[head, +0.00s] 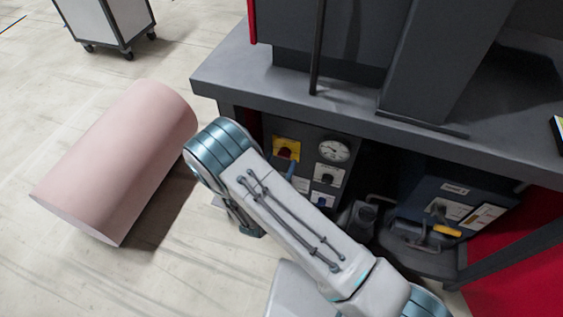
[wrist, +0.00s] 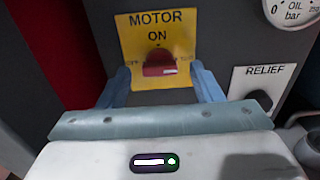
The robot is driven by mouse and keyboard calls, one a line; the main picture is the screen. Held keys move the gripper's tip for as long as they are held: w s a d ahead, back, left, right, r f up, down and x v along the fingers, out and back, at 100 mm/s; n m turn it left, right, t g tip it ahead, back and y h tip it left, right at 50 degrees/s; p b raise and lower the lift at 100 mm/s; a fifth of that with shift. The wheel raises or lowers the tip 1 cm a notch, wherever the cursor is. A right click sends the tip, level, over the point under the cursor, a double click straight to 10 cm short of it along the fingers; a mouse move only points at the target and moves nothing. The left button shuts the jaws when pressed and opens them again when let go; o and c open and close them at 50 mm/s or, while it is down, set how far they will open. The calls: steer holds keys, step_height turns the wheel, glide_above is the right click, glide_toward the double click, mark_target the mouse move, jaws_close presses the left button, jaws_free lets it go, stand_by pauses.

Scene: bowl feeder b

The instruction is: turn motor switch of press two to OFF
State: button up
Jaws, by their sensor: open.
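The motor switch is a red handle (wrist: 160,64) on a yellow plate (wrist: 128,40) marked MOTOR, with ON above the handle. In the head view the yellow plate (head: 287,145) is on a dark panel under the press bench, partly behind my arm. My gripper (wrist: 161,74) is open, with one blue finger at each side of the red handle. I see no clear contact with it. Smaller lettering beside the handle is partly covered by the fingers. In the head view my gripper is mostly hidden by my arm. No press number is readable.
An oil gauge (wrist: 290,10) and a RELIEF knob (wrist: 262,99) are right of the switch. The bench edge (head: 330,115) overhangs the panel. A blue box with a yellow-handled lever (head: 446,230) is further right. A pink cylinder (head: 120,160) lies on the floor at left.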

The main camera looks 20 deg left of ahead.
steer(key=shift+w, duration=0.7)
steer(key=c, duration=1)
